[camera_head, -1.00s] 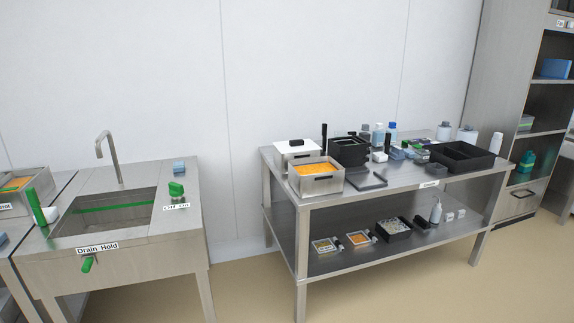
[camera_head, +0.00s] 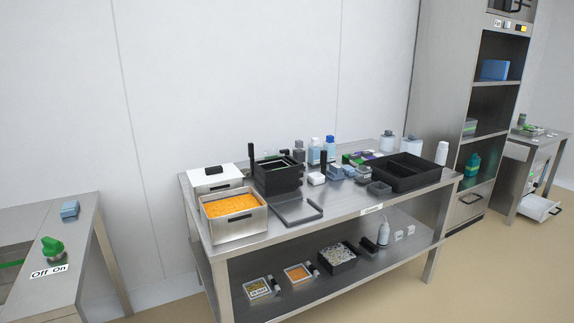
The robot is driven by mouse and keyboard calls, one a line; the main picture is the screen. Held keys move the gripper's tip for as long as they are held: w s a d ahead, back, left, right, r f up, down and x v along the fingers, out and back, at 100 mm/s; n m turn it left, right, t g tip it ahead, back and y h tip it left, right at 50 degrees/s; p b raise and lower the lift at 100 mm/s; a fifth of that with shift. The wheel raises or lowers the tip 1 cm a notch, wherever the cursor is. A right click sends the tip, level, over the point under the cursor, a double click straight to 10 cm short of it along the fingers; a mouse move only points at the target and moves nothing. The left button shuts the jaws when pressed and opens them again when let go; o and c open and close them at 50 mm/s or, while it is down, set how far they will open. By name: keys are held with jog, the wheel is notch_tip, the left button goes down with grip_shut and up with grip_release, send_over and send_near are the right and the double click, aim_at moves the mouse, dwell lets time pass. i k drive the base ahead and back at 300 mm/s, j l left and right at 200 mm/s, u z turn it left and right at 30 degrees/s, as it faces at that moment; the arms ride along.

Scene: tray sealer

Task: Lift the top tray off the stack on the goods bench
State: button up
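The goods bench (camera_head: 345,205) is a steel table with a lower shelf, in the middle of the head view. A stack of black trays (camera_head: 279,181) stands at the back left of its top. The top tray (camera_head: 279,165) is open, with dark upright posts or handles near it. Whether it holds anything is too small to tell. My gripper is not in view.
A steel bin of orange goods (camera_head: 234,213) and a white-lidded box (camera_head: 216,179) stand left of the stack. A flat grey tray (camera_head: 297,211) lies in front. Bottles (camera_head: 330,148) and a black divided crate (camera_head: 405,172) are right. Floor is clear between the sink counter (camera_head: 75,230) and bench.

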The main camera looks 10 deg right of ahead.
aim_at(279, 167)
jog(key=i+l, duration=0.1)
jog(key=l, duration=0.25)
jog(key=i+l, duration=0.1)
jog(key=l, duration=0.2)
jog(key=i+l, duration=0.15)
jog(key=l, duration=0.2)
jog(key=i+l, duration=0.1)
jog(key=l, duration=0.25)
jog(key=i+l+u, duration=0.1)
jog(key=i+l, duration=0.4)
jog(key=l, duration=0.2)
jog(key=i+l+u, duration=0.15)
jog(key=i+l, duration=0.35)
jog(key=l, duration=0.25)
jog(key=i+l+u, duration=0.15)
jog(key=l, duration=0.25)
jog(key=i+l, duration=0.25)
jog(key=l, duration=0.15)
jog(key=i, duration=0.5)
jog(key=j+u, duration=0.05)
